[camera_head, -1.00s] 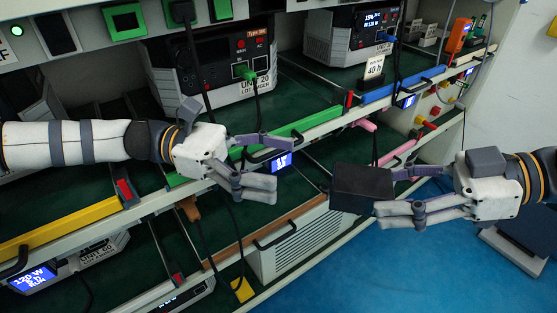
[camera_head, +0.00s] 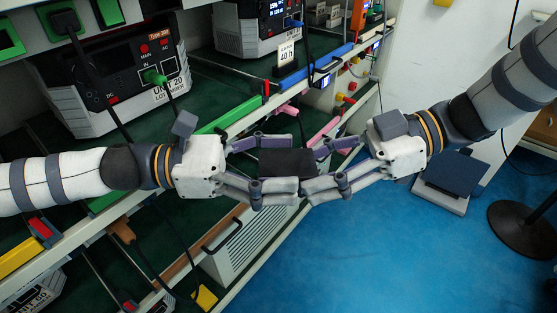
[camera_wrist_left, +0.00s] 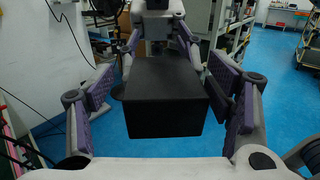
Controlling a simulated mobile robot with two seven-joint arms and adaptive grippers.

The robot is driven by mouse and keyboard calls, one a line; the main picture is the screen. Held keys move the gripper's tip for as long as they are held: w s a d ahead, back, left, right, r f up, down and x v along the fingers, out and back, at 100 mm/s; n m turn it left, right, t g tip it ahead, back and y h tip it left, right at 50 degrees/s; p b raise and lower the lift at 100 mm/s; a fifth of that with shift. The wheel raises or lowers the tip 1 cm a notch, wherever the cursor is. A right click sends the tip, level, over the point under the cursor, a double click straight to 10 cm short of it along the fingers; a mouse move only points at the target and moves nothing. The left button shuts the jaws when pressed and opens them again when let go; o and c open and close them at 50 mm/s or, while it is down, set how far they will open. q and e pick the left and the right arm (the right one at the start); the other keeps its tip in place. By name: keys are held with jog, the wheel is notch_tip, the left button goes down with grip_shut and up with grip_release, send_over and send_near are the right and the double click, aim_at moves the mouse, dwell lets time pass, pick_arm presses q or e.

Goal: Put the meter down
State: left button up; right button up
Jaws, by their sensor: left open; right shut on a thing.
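A plain black box (camera_head: 287,163), which I take for the meter, is held in the air in front of the rack. My right gripper (camera_head: 316,170) is shut on its right end. My left gripper (camera_head: 283,168) is open, with its fingers on either side of the box's left end. In the left wrist view the box (camera_wrist_left: 166,95) lies between the open left fingers (camera_wrist_left: 166,108), with gaps showing on both sides. The right gripper is behind its far end there. No display or markings show on the box.
The rack's green shelves hold test units (camera_head: 118,80) with cables. A green rail (camera_head: 228,115) and a blue rail (camera_head: 335,64) run along the shelf edge, near my arms. A dark-topped scale (camera_head: 453,173) stands on the blue floor at right, where there is free room.

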pick_arm(q)
jog(key=shift+c, duration=0.5)
jog(key=c, duration=1.2)
pick_arm(e)
jog(key=o, duration=1.6)
jog(key=shift+o, duration=0.2)
